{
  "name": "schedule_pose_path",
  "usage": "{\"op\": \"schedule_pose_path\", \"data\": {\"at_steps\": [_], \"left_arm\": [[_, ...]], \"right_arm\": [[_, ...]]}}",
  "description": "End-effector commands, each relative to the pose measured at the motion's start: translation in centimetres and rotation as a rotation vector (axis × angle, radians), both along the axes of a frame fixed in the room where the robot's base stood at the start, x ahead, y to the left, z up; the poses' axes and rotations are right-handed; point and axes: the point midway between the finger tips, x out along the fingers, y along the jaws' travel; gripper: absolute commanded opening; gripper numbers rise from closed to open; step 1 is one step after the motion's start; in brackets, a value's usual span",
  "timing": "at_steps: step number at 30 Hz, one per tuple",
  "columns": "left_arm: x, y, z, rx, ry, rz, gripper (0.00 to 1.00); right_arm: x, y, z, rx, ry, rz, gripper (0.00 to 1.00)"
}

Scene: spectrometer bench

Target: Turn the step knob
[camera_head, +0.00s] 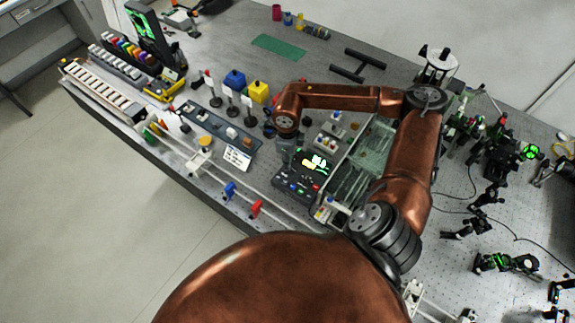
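A dark control box (296,184) with a lit green and yellow display (316,163) and several small buttons or knobs sits on the bench near its front edge, at the middle of the head view. I cannot tell which of its small parts is the step knob. My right arm reaches over the bench from the right, and its wrist points down. My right gripper (286,146) is a small dark shape below the wrist, at or above the back left of the box. Its fingers are too small and covered to tell whether they are open or touching anything. My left gripper is not in view.
A glass-topped case (362,168) stands right of the box, under my forearm. A dark tray (218,132) with small parts and a white card (237,158) lie to the left. Blue (235,79) and yellow (258,91) blocks stand behind. Optics mounts crowd the right.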

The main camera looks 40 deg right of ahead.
Motion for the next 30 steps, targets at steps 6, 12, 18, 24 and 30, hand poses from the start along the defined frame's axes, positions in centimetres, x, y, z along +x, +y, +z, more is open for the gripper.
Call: {"op": "schedule_pose_path", "data": {"at_steps": [6,12,18,24,30], "left_arm": [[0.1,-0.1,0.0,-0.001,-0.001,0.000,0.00],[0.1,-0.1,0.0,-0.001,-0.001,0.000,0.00],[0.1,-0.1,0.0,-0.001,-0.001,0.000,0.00],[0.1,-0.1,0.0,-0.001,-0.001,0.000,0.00],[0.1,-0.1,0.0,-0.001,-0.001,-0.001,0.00]], "right_arm": [[0.1,-0.1,4.8,-0.001,-0.005,0.000,0.22],[0.1,0.0,7.7,0.000,-0.003,-0.001,0.22],[0.0,0.0,8.6,0.001,-0.002,0.000,0.22],[0.0,0.0,8.6,0.000,-0.001,-0.001,0.22],[0.0,0.0,8.6,0.000,-0.001,-0.001,0.22]]}}
